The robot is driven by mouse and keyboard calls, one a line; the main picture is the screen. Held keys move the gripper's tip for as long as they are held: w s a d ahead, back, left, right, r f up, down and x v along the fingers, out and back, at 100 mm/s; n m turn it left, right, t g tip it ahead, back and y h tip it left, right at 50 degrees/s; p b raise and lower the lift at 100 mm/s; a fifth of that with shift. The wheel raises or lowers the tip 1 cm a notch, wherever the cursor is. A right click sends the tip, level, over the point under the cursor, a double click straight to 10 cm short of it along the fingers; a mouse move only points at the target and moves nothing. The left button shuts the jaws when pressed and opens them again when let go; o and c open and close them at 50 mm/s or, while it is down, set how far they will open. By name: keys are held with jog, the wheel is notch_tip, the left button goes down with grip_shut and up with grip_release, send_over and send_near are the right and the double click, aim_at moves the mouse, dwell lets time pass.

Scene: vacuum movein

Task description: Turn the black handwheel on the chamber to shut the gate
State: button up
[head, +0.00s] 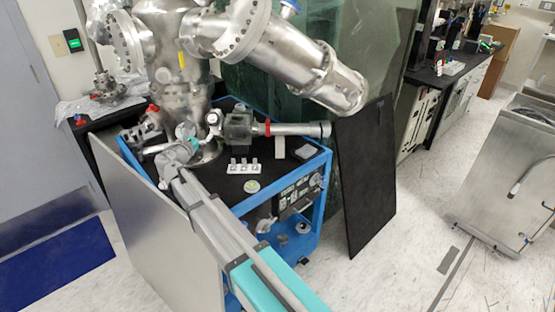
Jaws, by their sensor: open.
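The steel vacuum chamber (180,85) stands on the black top of a blue-framed cart. A horizontal grey tube (295,129) with a red ring runs right from a dark block (238,126) beside the chamber. My arm reaches in from the lower right to the chamber's front. My gripper (212,124) is small in this view, left of the dark block and well apart from the black round part. It is open, with nothing visible in it. Its fingertips are hard to make out.
A grey panel (150,225) stands front left.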

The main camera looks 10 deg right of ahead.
jog(key=s+d+f+m+g+p, duration=0.1)
jog(key=s+d+m+g, duration=0.1)
jog(key=d, duration=0.6)
jog(key=s+d+f+m+g+p, duration=0.1)
jog(key=s+d+m, duration=0.3)
jog(key=d, duration=0.5)
jog(key=s+d+f+m+g+y+p, duration=0.1)
jog(key=s+d+f+m+g, duration=0.2)
jog(key=d, duration=0.5)
jog(key=shift+s+d+f+m+p, duration=0.3)
jog(key=shift+s+m, duration=0.3)
jog(key=shift+s, duration=0.5)
jog(key=shift+a, duration=0.1)
jog(key=s+d+f+m+g+y+p, duration=0.2)
jog(key=s+m+g, duration=0.3)
jog(key=s+m, duration=0.4)
jog(key=s+d+f+m+g+y+p, duration=0.2)
jog(key=s+d+f+m+g+y, duration=0.1)
jog(key=s+m, duration=0.5)
jog(key=s+d+g+y, duration=0.1)
jog(key=s+g, duration=0.1)
jog(key=s, duration=0.1)
jog(key=shift+s+m, duration=0.4)
